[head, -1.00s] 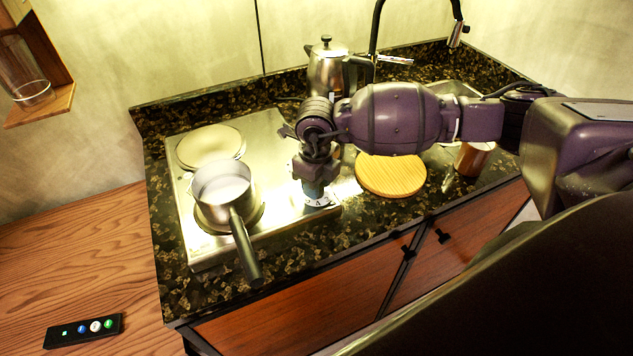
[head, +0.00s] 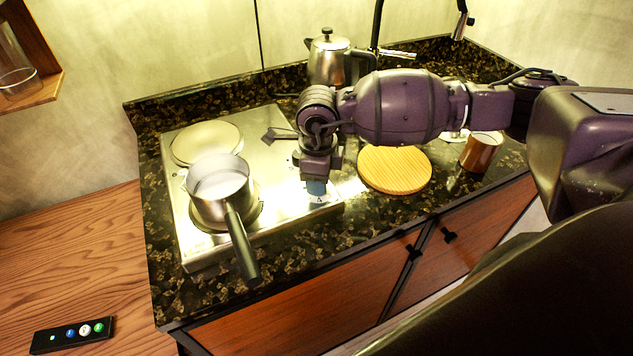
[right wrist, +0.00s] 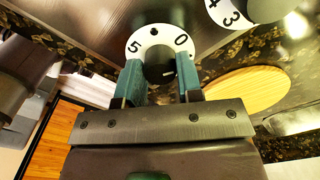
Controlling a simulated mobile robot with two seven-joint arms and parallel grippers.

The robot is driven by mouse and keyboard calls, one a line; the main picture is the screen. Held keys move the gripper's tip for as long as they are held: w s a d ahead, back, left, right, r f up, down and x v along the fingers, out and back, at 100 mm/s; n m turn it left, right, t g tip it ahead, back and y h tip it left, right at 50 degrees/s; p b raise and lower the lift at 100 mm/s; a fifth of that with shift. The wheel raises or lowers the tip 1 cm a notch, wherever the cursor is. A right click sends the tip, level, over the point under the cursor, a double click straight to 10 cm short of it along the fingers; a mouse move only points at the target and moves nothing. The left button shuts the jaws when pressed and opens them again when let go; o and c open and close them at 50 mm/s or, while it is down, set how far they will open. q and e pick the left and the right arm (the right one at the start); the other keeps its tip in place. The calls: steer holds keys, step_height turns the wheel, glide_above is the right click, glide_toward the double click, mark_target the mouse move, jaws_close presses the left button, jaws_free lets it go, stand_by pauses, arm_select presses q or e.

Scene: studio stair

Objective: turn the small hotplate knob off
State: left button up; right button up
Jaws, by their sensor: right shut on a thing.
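The hotplate (head: 268,165) is a steel slab with a pale round plate (head: 205,143) at the back and a second plate under a saucepan. My right gripper (head: 316,188) points down at the hotplate's front right corner. In the right wrist view, its two teal fingers (right wrist: 159,72) are shut on a black knob (right wrist: 158,76), one on each side. The knob's white dial ring (right wrist: 146,40) shows 5 and 0 with a black dot between them. A second knob (right wrist: 270,8), its dial showing 3 and 4, sits beside it. I cannot tell which plate each knob serves. My left gripper is out of view.
The saucepan (head: 220,190) has its handle towards the counter's front edge. A round wooden board (head: 395,170) and a copper-coloured cup (head: 481,151) stand to the right. A steel kettle (head: 330,60) is behind. A black remote (head: 73,335) lies on the wooden surface at left.

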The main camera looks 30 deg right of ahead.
steer(key=n+b, duration=0.2)
steer(key=n, duration=0.2)
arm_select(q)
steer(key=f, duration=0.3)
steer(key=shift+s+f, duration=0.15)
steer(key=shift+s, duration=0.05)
arm_select(e)
steer(key=shift+n, duration=0.3)
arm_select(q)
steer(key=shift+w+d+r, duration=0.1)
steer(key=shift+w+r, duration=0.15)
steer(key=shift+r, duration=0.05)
arm_select(e)
steer(key=shift+r, duration=0.1)
steer(key=o, duration=0.9)
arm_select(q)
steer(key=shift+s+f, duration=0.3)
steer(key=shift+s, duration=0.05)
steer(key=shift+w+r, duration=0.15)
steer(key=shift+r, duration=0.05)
arm_select(e)
step_height(320, 180, up, 11)
steer(key=shift+f, duration=0.1)
